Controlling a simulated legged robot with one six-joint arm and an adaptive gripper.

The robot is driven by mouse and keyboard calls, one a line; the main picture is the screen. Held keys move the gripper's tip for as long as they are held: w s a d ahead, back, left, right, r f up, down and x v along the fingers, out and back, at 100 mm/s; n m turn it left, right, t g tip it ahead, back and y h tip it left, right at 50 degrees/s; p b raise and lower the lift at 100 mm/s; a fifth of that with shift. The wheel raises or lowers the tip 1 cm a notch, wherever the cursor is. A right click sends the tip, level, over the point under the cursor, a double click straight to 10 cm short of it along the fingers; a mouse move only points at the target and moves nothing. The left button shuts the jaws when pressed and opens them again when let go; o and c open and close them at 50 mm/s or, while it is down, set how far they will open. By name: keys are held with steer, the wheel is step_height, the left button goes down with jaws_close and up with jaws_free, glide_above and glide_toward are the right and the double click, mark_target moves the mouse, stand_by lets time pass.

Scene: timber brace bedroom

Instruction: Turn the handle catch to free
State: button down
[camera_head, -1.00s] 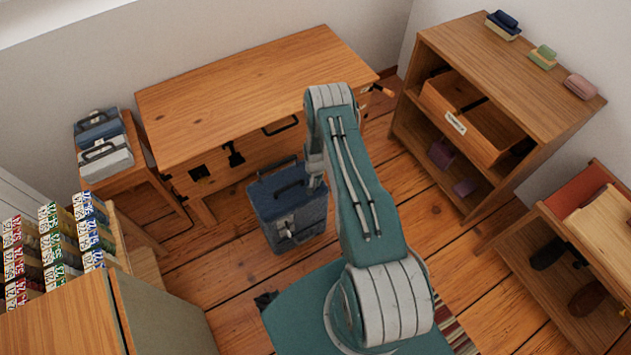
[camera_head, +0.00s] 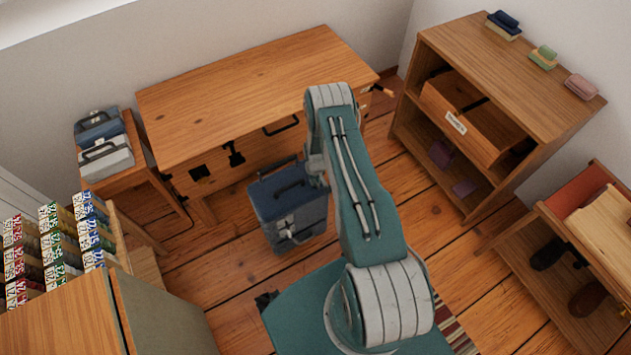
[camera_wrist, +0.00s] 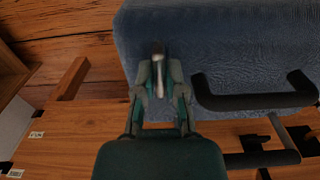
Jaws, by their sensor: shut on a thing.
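A blue suitcase (camera_head: 288,205) stands upright on the wooden floor in front of the workbench. Its top fills the upper part of the wrist view (camera_wrist: 235,45), with a black carry handle (camera_wrist: 255,101) at the right. A small metal catch (camera_wrist: 157,58) stands up from that top, left of the handle. My gripper (camera_wrist: 159,80) is shut on the catch, its two fingers on either side. In the head view my arm hides the fingertips and the catch. Which way the catch is turned is hard to tell.
The workbench (camera_head: 235,95) stands behind the suitcase. A bookcase (camera_head: 515,85) with an open drawer is at the right, and a small table with two cases (camera_head: 105,160) at the left. A cabinet (camera_head: 60,325) is at the lower left. Floor is clear around the suitcase.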

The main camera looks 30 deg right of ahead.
mark_target(316, 181)
stand_by(0.4)
steer(key=c, duration=0.7)
jaws_free()
step_height(316, 181, up, 12)
steer(key=shift+f, duration=0.1)
